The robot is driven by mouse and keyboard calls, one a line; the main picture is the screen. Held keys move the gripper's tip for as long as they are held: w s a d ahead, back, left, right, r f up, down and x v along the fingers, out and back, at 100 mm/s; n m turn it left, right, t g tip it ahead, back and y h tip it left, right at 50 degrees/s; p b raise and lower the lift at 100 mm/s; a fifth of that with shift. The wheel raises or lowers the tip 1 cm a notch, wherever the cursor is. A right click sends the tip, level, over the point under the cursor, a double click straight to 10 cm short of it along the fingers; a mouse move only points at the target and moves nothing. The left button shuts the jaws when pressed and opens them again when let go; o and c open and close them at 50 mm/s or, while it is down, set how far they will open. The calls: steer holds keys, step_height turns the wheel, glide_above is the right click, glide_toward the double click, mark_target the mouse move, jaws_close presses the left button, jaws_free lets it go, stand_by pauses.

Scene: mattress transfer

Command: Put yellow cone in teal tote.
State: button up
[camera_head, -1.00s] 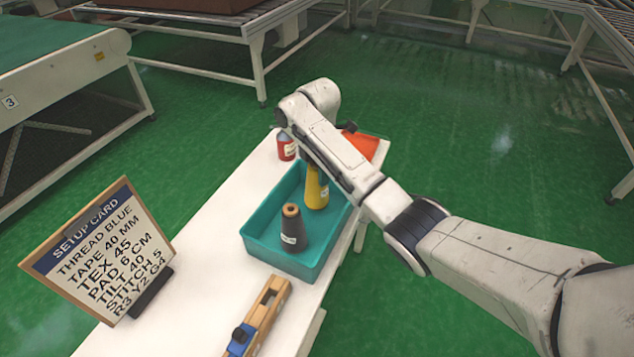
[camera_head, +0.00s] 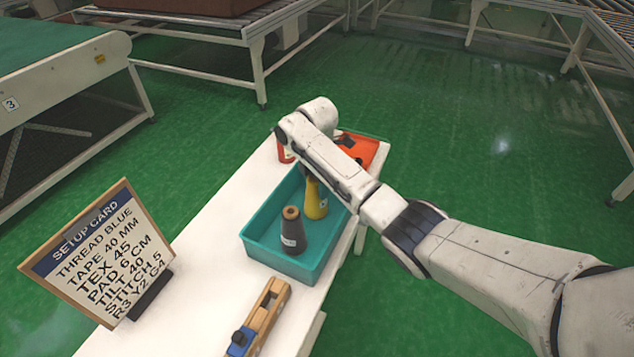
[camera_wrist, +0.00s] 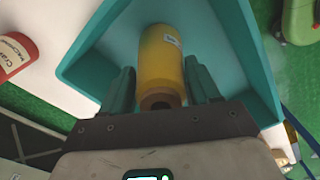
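The yellow cone (camera_head: 316,203) is inside the teal tote (camera_head: 262,256), in its far part, looking nearly upright. My forearm partly covers its upper end in the head view. In the wrist view the cone (camera_wrist: 162,62) lies between the two dark fingers of my gripper (camera_wrist: 160,84), its narrow end toward the palm. The fingers sit close against both sides, so my gripper looks shut on it. Whether its base touches the tote floor cannot be seen clearly.
A dark grey cone (camera_head: 293,232) stands in the tote's near part. A red container (camera_head: 284,150) and an orange-red tray (camera_head: 368,146) are beyond the tote. A wooden tool with a blue part (camera_head: 258,318) and a setup card (camera_head: 98,252) are on the white table (camera_head: 190,270).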

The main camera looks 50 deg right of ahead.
steer(key=shift+o, duration=1)
step_height(320, 180, up, 12)
steer(key=p, duration=0.1)
steer(key=shift+r, duration=0.2)
